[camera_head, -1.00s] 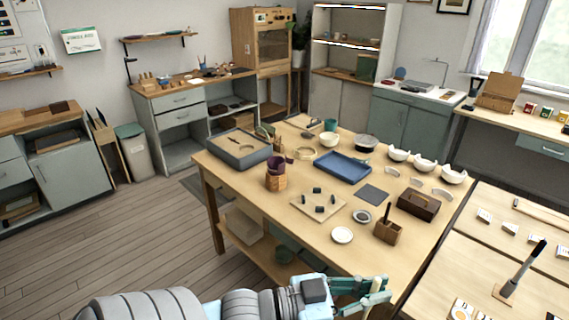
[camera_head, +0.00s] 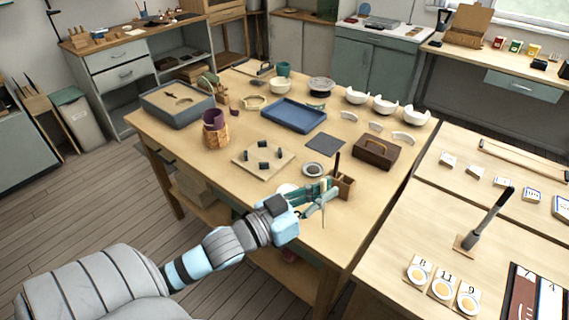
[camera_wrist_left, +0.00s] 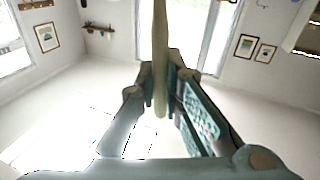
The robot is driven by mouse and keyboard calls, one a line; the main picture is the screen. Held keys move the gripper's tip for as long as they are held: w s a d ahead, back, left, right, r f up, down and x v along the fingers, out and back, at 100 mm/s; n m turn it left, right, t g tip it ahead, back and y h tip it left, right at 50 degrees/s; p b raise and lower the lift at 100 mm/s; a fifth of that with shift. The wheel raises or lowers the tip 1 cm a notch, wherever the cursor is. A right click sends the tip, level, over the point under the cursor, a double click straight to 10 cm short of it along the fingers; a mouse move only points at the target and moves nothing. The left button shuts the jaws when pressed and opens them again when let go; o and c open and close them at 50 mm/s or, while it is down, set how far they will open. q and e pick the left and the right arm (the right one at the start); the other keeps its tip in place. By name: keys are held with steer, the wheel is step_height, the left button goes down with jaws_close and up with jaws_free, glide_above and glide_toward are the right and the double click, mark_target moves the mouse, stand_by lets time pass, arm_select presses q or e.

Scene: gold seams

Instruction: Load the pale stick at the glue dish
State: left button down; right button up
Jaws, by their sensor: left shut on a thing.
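My left gripper (camera_head: 322,197) is over the front edge of the wooden work table (camera_head: 225,130), beside a small wooden holder (camera_head: 346,188) with a dark-handled tool standing in it. In the left wrist view the gripper (camera_wrist_left: 165,98) is shut on a pale stick (camera_wrist_left: 160,50), which runs up and out of the picture. A small round dish with a grey middle (camera_head: 314,170) lies just behind the gripper. A white dish (camera_head: 284,188) is partly hidden by my left arm. I cannot tell which of them is the glue dish. My right gripper is not in view.
A board with dark blocks (camera_head: 247,168), a dark square mat (camera_head: 325,144), a brown toolbox (camera_head: 377,152) and a blue tray (camera_head: 293,116) lie behind the gripper. White broken bowls (camera_head: 384,102) stand at the back right. Another table (camera_head: 440,220) adjoins on the right.

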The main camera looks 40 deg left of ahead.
arm_select(q)
steer(key=w+a+f+n+y+b, duration=0.35)
steer(key=a+n+y+b, duration=0.35)
steer(key=a, duration=0.3)
steer(key=w+a+f+n+y+b, duration=0.3)
steer(key=w+a+n+y+b, duration=0.15)
steer(key=a+y+b, duration=0.4)
steer(key=shift+m+t+h, duration=0.25)
steer(key=shift+t+h, duration=0.05)
steer(key=shift+h, duration=0.25)
steer(key=f+b, duration=0.1)
steer(key=a+f+b, duration=0.1)
steer(key=f+b, duration=0.1)
steer(key=a+f+b, duration=0.1)
steer(key=f+b, duration=0.1)
steer(key=shift+w+a, duration=0.1)
steer(key=shift+w, duration=0.2)
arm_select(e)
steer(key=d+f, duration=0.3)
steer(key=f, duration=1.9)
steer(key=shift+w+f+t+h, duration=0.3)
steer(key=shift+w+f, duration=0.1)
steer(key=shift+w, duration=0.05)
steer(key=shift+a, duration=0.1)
